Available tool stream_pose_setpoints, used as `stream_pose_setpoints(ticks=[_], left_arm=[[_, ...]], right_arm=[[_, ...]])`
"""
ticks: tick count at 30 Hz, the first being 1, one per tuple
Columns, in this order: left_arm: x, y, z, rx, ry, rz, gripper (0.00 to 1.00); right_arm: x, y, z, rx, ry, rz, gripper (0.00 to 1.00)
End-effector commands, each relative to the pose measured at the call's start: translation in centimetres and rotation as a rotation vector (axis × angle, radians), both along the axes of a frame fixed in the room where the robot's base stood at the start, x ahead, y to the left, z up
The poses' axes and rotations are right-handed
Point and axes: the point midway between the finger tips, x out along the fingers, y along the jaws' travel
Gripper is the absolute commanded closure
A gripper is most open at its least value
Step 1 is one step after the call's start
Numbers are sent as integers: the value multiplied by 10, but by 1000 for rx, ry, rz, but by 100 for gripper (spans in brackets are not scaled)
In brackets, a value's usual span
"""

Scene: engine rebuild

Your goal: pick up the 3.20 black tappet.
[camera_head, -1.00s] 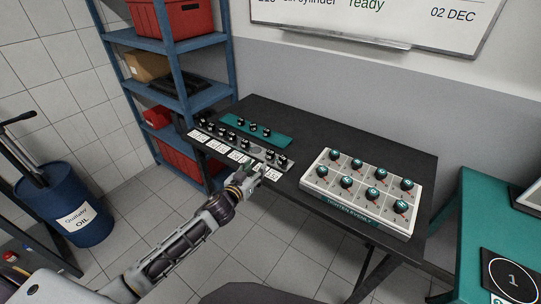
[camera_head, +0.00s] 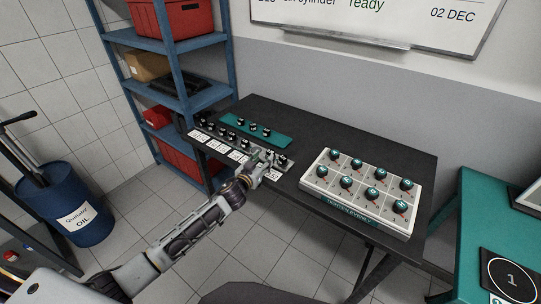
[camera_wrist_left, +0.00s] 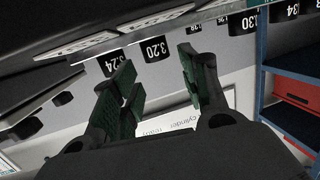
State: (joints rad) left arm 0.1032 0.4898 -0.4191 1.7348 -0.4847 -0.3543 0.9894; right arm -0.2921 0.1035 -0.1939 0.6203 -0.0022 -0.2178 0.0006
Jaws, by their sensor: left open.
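The 3.20 black tappet (camera_wrist_left: 156,49) shows in the left wrist view as a small black cylinder with white numerals, in a row of similar tappets. My left gripper (camera_wrist_left: 157,60) is open, with its green-padded fingers on either side of the 3.20 tappet in the picture. Whether they touch it I cannot tell. The tappet marked 3.24 (camera_wrist_left: 111,63) is beside it, close to the left finger. In the head view my left gripper (camera_head: 266,160) is at the right end of the tappet row and partly hides it.
White label cards (camera_head: 238,156) lie along the row's front. A teal strip (camera_head: 272,136) with several tappets lies behind. A white tray (camera_head: 318,190) of round-topped parts stands to the right on the dark table (camera_head: 330,135). A blue shelf (camera_head: 180,100) stands at left.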

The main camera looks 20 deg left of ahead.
Motion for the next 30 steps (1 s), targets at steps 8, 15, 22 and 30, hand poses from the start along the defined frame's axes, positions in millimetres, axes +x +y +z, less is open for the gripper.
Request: stream_pose_setpoints(ticks=[8, 15, 22, 30], left_arm=[[0, 0, 0, 0, 0, 0, 56], [4, -1, -1, 1, 0, 0, 56], [18, -4, -3, 1, 0, 0, 56], [38, -9, -7, -1, -1, 0, 56]], right_arm=[[0, 0, 0, 1, 0, 0, 60], [0, 1, 1, 1, 0, 1, 60], [0, 1, 2, 2, 0, 0, 60], [-1, 3, 4, 4, 1, 0, 60]])
